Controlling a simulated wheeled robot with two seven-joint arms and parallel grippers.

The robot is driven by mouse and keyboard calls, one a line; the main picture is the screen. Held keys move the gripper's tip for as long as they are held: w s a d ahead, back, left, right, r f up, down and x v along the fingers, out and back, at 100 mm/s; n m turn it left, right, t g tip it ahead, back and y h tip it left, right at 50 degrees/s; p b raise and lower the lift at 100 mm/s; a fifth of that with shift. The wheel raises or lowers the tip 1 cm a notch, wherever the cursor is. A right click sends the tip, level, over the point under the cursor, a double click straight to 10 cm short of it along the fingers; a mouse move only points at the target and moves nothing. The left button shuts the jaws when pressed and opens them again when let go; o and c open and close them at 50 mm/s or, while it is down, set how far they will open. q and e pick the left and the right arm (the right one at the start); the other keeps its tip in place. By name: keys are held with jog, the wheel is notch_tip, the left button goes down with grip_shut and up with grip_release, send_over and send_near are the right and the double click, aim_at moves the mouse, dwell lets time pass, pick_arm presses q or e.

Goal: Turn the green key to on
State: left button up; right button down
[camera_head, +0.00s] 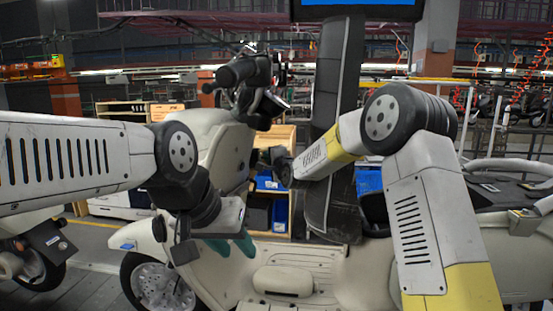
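A cream scooter (300,262) stands side-on in front of me, with its leg shield (222,142) and dark handlebar (243,70) left of centre. I cannot make out the green key or its lock. My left gripper (231,247) points down beside the lower leg shield, above the footboard. Its two teal fingers are apart with nothing visible between them. My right gripper (264,159) is higher, on the seat side of the leg shield, pointing left towards it. Its fingers are dark and small, so I cannot tell its opening or whether it touches the panel.
A dark upright post with a blue screen (358,3) on top rises behind the footboard. Blue bins (280,214) and shelving stand behind the scooter. Another scooter's wheel (38,265) shows at the left. The scooter's dark seat area (505,192) is at the right.

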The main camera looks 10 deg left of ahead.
dwell(0.3)
jog(key=shift+r+m+g+h, duration=0.15)
jog(key=shift+m+g+h, duration=0.15)
jog(key=shift+m+g, duration=0.15)
jog(key=shift+m+g+h, duration=0.3)
jog(key=shift+m+g, duration=0.05)
jog(key=shift+g, duration=0.3)
jog(key=shift+a+g, duration=0.1)
jog(key=shift+g, duration=0.3)
jog(key=shift+m+g+h, duration=0.3)
jog(key=shift+m+h, duration=0.1)
jog(key=shift+g, duration=0.4)
